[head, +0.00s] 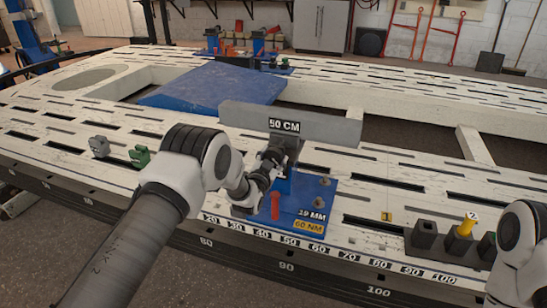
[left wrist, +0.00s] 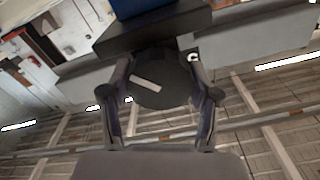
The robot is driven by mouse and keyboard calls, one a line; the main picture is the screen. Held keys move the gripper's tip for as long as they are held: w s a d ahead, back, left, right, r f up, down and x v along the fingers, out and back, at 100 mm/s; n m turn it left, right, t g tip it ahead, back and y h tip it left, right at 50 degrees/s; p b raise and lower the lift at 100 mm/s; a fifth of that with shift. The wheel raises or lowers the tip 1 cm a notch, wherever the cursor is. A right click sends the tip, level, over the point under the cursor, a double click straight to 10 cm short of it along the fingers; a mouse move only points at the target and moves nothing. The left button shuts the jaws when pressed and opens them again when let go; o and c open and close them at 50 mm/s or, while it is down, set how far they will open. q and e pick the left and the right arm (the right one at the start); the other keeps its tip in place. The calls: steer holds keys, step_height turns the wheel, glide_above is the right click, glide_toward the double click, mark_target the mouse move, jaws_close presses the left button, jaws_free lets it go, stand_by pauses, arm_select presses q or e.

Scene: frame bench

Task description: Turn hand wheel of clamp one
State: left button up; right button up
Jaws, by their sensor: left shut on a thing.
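The clamp stands on a blue base plate (head: 302,200) on the frame bench, with a grey bar (head: 335,127) marked "50 CM" across its top. My left gripper (head: 270,168) is at the clamp's near side and hides most of its middle. In the left wrist view, a dark round hand wheel (left wrist: 160,92) with a pale stripe sits between the two fingers. The left gripper (left wrist: 160,98) is shut on this wheel, one finger at each side. At the right edge of the head view only a link of my right arm shows; its gripper is out of view.
The plate carries a red pin (head: 275,206) and labels "19 MM" and "60 NM". A dark socket rack (head: 424,236) with a yellow piece (head: 465,227) stands to the right. Green (head: 140,156) and grey (head: 99,146) small parts stand left. A blue ramp (head: 212,87) lies behind.

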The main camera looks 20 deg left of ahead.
arm_select(q)
steer(key=n, duration=0.4)
steer(key=shift+n, duration=0.4)
steer(key=n, duration=0.3)
steer(key=shift+n, duration=0.3)
steer(key=n, duration=0.4)
steer(key=shift+p, duration=0.3)
steer(key=n, duration=0.9)
steer(key=shift+n, duration=0.3)
steer(key=n, duration=0.5)
steer(key=shift+n, duration=0.3)
steer(key=o, duration=1.2)
